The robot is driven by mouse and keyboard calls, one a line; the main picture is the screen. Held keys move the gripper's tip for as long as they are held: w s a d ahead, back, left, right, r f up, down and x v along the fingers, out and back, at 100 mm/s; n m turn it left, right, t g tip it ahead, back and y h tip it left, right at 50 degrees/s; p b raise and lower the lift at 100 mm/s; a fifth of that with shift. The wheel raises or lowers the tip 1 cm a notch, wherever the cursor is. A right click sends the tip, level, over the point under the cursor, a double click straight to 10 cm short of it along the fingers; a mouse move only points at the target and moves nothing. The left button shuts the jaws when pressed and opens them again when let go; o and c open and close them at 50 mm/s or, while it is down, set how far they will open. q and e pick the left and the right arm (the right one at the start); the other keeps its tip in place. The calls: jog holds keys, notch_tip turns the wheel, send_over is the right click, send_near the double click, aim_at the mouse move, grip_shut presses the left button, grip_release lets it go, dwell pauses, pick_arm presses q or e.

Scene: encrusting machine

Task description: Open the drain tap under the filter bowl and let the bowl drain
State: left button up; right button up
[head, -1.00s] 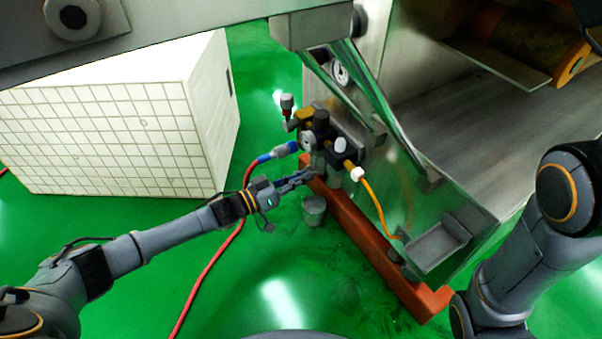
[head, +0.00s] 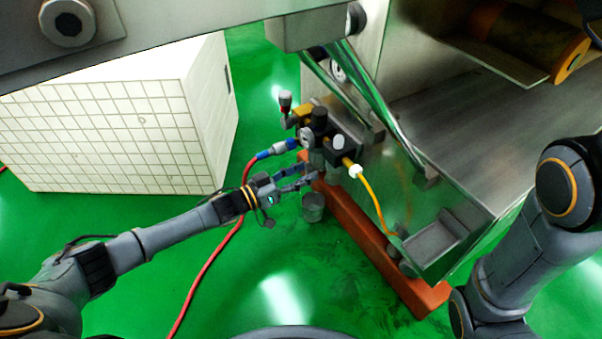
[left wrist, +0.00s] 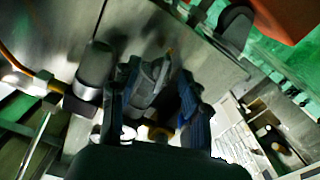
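The dark air unit (head: 322,135) with its gauge is mounted on the machine's side. The filter bowl (head: 317,160) hangs below it, partly hidden by the unit and my gripper. A grey cylindrical bowl (left wrist: 96,68) shows in the left wrist view, left of my fingers; I cannot tell which bowl it is. My left gripper (head: 308,177) has its fingers apart just below the filter bowl, and they also show apart in the left wrist view (left wrist: 172,85). I see nothing held between them. The drain tap cannot be made out. My right gripper is out of view.
A small grey bucket (head: 313,208) stands on the green floor below my gripper. The orange base beam (head: 370,240) runs beside it. A red hose (head: 213,268) and a yellow tube (head: 375,205) connect to the unit. A white tiled block (head: 120,130) stands left.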

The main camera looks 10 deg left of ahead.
pick_arm(q)
jog(key=shift+s+a, duration=0.1)
jog(key=shift+a, duration=0.05)
jog(key=v, duration=1.1)
jog(key=shift+s+a, duration=0.25)
jog(key=shift+s, duration=0.05)
